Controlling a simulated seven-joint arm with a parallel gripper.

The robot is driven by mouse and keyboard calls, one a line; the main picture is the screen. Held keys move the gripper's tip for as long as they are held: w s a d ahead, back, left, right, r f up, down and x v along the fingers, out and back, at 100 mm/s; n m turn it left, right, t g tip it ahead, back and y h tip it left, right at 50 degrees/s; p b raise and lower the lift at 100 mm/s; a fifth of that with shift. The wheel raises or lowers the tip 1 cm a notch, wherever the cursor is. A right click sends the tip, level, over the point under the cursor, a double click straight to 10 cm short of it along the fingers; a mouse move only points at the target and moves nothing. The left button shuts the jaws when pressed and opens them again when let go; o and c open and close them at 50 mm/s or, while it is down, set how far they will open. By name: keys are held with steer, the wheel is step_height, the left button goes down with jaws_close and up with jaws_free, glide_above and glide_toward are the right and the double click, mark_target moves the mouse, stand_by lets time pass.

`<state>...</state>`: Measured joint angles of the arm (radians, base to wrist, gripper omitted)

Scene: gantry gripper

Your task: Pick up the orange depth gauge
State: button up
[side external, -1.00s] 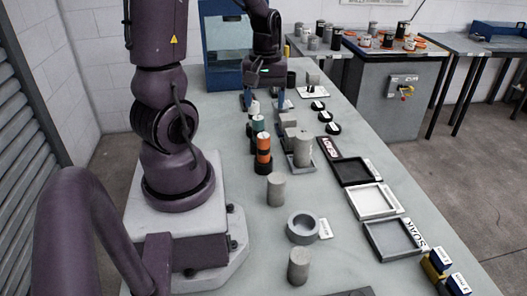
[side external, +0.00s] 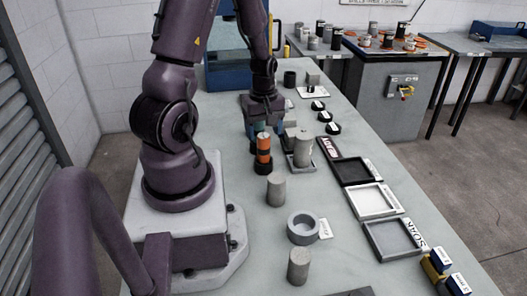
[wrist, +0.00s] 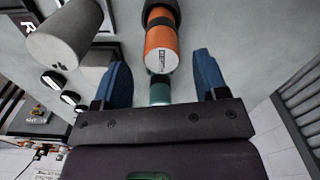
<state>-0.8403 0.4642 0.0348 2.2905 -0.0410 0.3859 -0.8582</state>
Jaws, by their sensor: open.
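The orange depth gauge (side external: 263,148) is an upright orange cylinder with dark bands, standing near the middle of the bench in a dark base. My gripper (side external: 265,127) is open, with blue fingers pointing down just behind the gauge in the side view. In the wrist view my gripper (wrist: 163,70) has its fingers spread on either side, apart from the gauge. A teal cylinder (wrist: 160,90) shows between the fingers, partly hidden by my gripper.
A grey cylinder (side external: 303,148) stands on a square plate just right of the gauge. Another grey cylinder (side external: 276,189) stands in front of it, with a grey ring (side external: 303,229) nearer still. A black tray (side external: 352,171) lies to the right. The bench left of the gauge is clear.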

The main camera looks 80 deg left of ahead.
mark_target(263, 152)
steer(key=f, duration=0.4)
steer(key=shift+d+f, duration=0.3)
steer(key=c, duration=1)
steer(key=shift+r, duration=0.15)
